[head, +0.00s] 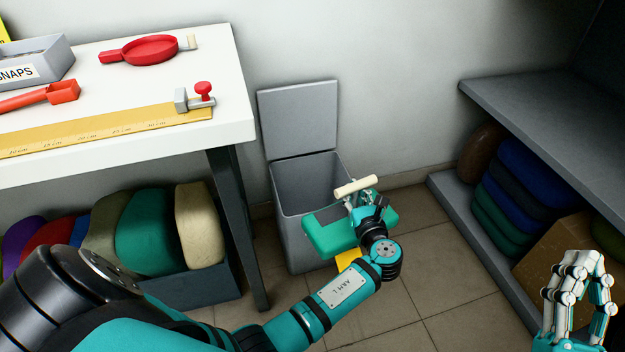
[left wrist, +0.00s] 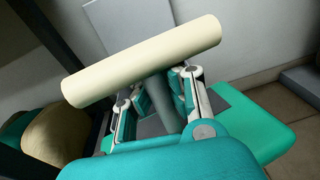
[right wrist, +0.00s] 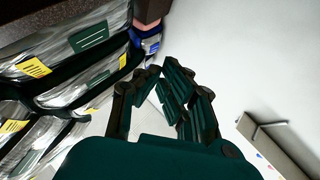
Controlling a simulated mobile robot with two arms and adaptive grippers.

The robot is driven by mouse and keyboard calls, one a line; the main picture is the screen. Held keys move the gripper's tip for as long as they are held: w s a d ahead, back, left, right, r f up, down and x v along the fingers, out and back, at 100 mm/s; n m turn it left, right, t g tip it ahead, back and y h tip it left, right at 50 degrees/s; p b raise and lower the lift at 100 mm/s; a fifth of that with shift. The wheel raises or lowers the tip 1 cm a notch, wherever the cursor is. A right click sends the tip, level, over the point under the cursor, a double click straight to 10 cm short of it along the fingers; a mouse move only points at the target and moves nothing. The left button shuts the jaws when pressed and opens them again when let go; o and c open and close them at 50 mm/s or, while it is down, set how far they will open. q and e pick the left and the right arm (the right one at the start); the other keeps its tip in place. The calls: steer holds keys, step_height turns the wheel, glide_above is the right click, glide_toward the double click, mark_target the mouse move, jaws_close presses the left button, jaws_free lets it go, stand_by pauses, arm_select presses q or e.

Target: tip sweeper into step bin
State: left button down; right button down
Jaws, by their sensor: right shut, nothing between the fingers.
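The sweeper has a green body (head: 325,238) and a cream roller-shaped handle (head: 357,186) on a grey stem. My left gripper (head: 365,207) is shut on that stem. In the left wrist view the stem (left wrist: 160,95) runs between the fingers, below the cream handle (left wrist: 145,62), with the green body (left wrist: 262,130) beyond. The sweeper is over the front right side of the grey step bin (head: 290,215) and hides part of its opening. The bin's lid (head: 299,118) stands open against the wall. My right gripper (head: 580,268) is shut and empty at the lower right.
A white table (head: 225,75) at left holds a yellow ruler (head: 110,128), a red pan (head: 150,50) and a grey tray (head: 45,60). Coloured cushions (head: 150,230) sit below it. A grey shelf unit (head: 520,95) at right holds folded bundles and a brown box (head: 565,255). Tiled floor lies between.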

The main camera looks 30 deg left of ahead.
arm_select(q)
steer(key=shift+r+p, duration=0.3)
steer(key=shift+r, duration=0.35)
steer(key=shift+r+p, duration=0.35)
steer(key=shift+p, duration=0.3)
steer(key=shift+r, duration=0.15)
arm_select(e)
step_height(320, 180, down, 10)
steer(key=w+g+h, duration=0.2)
steer(key=g, duration=0.4)
steer(key=shift+w+d+g, duration=0.25)
steer(key=shift+d+g, duration=0.15)
steer(key=shift+d, duration=0.05)
